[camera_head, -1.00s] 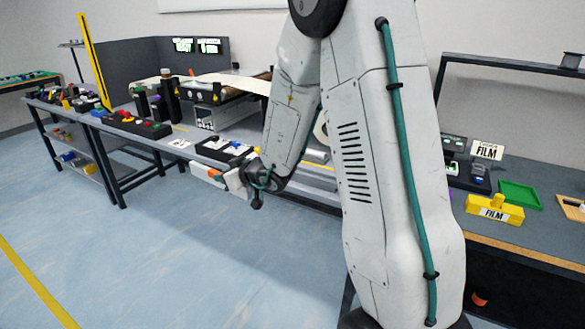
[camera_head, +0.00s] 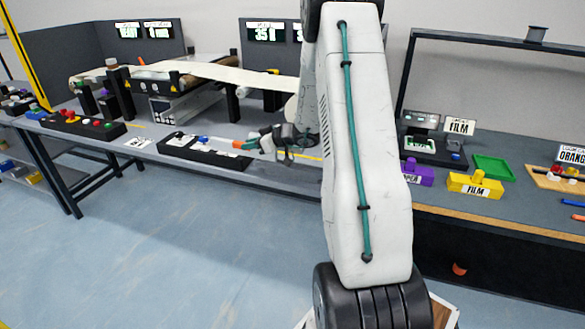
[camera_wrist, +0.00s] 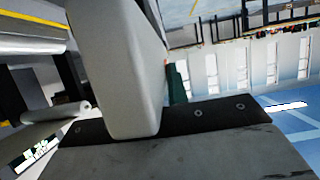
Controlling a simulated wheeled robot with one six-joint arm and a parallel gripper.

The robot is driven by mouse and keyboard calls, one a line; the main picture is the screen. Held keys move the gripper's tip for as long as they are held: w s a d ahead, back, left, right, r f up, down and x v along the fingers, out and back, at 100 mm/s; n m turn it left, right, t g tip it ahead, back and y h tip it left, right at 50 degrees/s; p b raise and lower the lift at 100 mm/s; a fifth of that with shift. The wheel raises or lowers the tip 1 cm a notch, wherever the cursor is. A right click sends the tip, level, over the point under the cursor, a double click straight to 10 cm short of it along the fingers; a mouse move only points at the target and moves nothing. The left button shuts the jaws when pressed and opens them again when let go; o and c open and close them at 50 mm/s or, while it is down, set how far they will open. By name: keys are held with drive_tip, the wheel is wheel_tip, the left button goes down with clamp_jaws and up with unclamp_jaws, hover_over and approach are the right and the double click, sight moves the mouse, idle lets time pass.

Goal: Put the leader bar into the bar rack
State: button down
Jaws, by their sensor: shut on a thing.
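Whether the bar touches the holder cannot be told. In the wrist view a large pale grey block and a dark strip with screws fill the middle; the bar cannot be made out there.
A button panel (camera_head: 84,124) stands left on the bench. A roller machine (camera_head: 165,98) with a pale web is behind the holder. The floor in front is clear.

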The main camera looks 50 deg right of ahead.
drive_tip(key=s+d, duration=0.3)
drive_tip(key=s, duration=0.1)
drive_tip(key=s+d+f, duration=0.1)
drive_tip(key=s+d, duration=0.6)
drive_tip(key=s, duration=0.1)
drive_tip(key=shift+s+d+f, duration=0.15)
drive_tip(key=shift+s+f, duration=0.05)
drive_tip(key=shift+f, duration=1.8)
drive_tip(key=shift+f, duration=0.1)
drive_tip(key=c, duration=1.4)
unclamp_jaws()
drive_tip(key=shift+o, duration=0.2)
